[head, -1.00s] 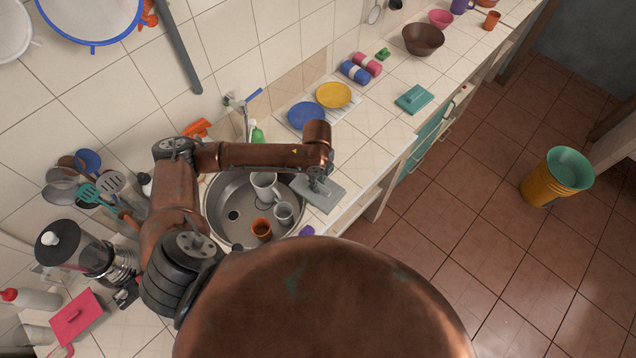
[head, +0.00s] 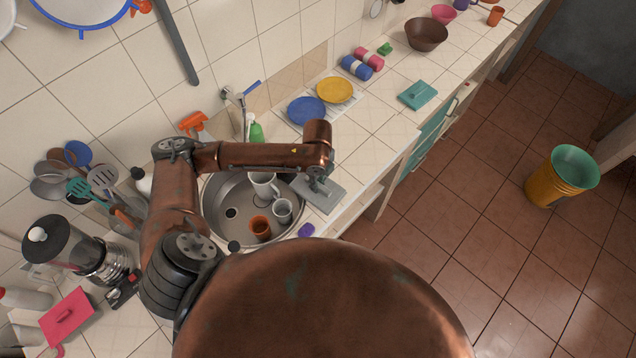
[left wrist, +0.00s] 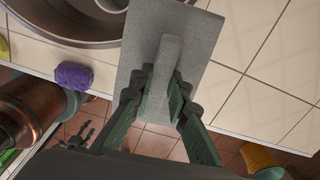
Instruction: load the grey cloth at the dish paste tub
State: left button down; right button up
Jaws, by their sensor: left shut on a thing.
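The grey cloth (head: 327,196) is a flat grey rectangle with a raised ridge along its middle. It is over the counter's front strip, just right of the sink. In the left wrist view the cloth (left wrist: 205,42) fills the upper middle. My left gripper (left wrist: 172,82) is shut on its ridge, pointing down from the bent copper arm. I cannot tell whether the cloth touches the counter. I cannot pick out the dish paste tub with certainty. My right gripper is outside the head view; a dark claw at the lower left of the left wrist view may be it.
The steel sink (head: 222,214) holds mugs and an orange cup (head: 260,228). A purple block (head: 306,230) lies by its front edge. Blue (head: 306,110) and yellow plates stand behind. A teal ridged piece (head: 417,95) lies right, with bare tiles before it. A yellow bucket (head: 545,190) stands on the floor.

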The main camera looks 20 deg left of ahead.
pick_arm(q)
jog(key=shift+f, duration=0.45)
dwell(0.6)
dwell(0.7)
jog(key=shift+s+f+p, duration=0.1)
jog(key=shift+p, duration=0.25)
dwell(1.1)
jog(key=shift+r+p, duration=0.4)
jog(key=shift+p, duration=0.1)
notch_tip(320, 180, up, 6)
jog(key=p, duration=0.7)
jog(key=shift+r, duration=0.2)
dwell(0.6)
